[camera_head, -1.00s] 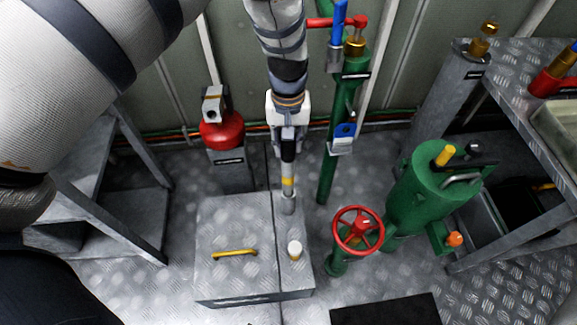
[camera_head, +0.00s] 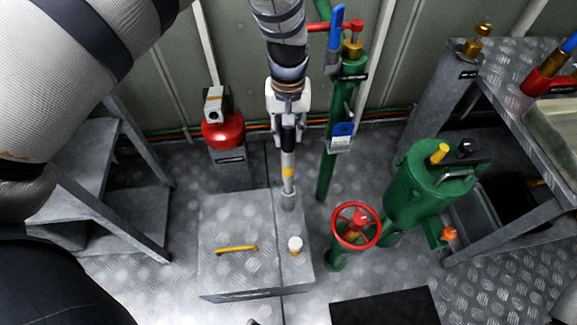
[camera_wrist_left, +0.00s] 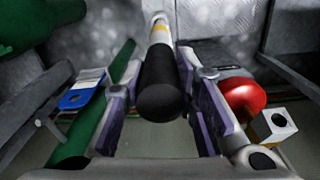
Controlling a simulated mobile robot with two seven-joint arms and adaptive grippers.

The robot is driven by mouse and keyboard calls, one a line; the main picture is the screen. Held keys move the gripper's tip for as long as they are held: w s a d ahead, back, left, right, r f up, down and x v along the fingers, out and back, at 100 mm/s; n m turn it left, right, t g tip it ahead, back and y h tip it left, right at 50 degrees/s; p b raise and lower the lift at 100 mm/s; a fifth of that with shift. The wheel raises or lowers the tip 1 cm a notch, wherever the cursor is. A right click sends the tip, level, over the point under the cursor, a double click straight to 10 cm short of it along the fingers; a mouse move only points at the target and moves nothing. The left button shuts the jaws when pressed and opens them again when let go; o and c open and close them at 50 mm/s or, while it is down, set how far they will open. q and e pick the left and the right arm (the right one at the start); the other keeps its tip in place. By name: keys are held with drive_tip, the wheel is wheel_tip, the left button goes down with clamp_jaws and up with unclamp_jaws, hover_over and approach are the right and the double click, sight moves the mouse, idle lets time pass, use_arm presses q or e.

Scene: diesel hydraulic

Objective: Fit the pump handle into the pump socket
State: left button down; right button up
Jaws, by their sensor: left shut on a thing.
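The pump handle (camera_head: 288,172) is a straight rod with a black grip, a yellow band and a grey lower end. My left gripper (camera_head: 288,128) is shut on its black grip. The handle hangs nearly upright, its lower end in front of the grey box's back edge in the head view. In the left wrist view the handle (camera_wrist_left: 160,85) lies between the two fingers. The pump socket looks to be the grey block (camera_head: 214,98) on the red dome, left of the gripper and apart from the handle. The block shows a dark hole in the wrist view (camera_wrist_left: 273,124). My right gripper is not in view.
A grey box (camera_head: 240,225) with a yellow bar and a white-topped knob stands in front. A green pipe (camera_head: 327,165) with a blue lever rises close on the right. A red handwheel (camera_head: 355,226) and green tank (camera_head: 428,190) stand farther right.

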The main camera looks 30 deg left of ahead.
use_arm(q)
drive_tip(key=shift+r+p, duration=1.3)
drive_tip(key=shift+r, duration=1.85)
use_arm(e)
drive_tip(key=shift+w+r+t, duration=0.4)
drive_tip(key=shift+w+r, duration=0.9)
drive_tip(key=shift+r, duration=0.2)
use_arm(q)
drive_tip(key=shift+r+p, duration=0.75)
drive_tip(key=shift+r, duration=1.35)
drive_tip(key=shift+f, duration=0.1)
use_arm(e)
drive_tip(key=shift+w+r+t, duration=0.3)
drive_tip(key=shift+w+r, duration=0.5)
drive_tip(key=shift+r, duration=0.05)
